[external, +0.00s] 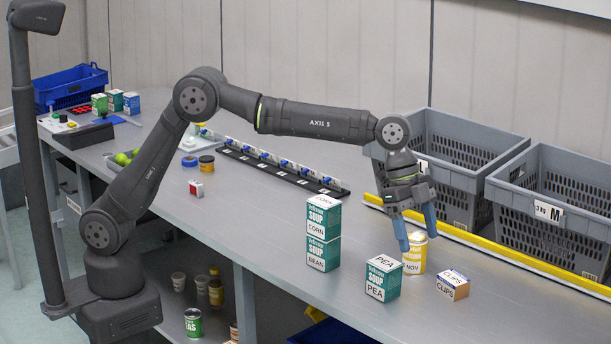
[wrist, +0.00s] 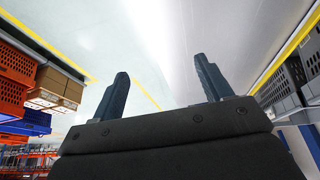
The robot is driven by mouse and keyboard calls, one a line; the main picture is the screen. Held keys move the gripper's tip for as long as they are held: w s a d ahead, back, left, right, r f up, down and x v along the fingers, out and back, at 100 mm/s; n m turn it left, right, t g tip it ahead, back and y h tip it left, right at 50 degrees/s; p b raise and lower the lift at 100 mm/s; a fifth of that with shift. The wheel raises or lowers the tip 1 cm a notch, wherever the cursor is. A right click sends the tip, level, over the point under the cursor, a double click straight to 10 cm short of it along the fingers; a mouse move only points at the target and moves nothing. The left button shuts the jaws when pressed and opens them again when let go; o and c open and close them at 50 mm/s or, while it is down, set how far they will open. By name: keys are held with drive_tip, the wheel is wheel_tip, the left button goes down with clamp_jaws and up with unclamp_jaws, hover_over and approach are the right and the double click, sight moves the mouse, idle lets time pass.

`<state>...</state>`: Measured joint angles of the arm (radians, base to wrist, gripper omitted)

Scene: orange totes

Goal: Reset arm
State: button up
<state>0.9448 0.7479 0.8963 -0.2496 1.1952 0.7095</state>
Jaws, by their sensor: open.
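My gripper (external: 417,243) points down over the right part of the grey bench in the external view. Its two blue fingers are spread apart. They overlap the yellow NOV can (external: 413,257) in the picture, with one fingertip at its left edge and the other near its upper right. Whether they touch it cannot be told. In the wrist view the gripper (wrist: 166,70) shows both dark fingers wide apart, with nothing between them. My arm reaches across the bench, its elbow raised.
A PEA box (external: 382,279) and a CLIPS box (external: 453,285) stand close to the can. Stacked soup boxes (external: 323,236) stand left. Grey totes (external: 545,195) line the back right behind a yellow strip. Bare bench (external: 255,225) lies left of the stack.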

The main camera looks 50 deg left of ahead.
drive_tip(key=s+d+f, duration=0.3)
drive_tip(key=d+f, duration=0.1)
drive_tip(key=d, duration=0.5)
drive_tip(key=shift+f, duration=0.1)
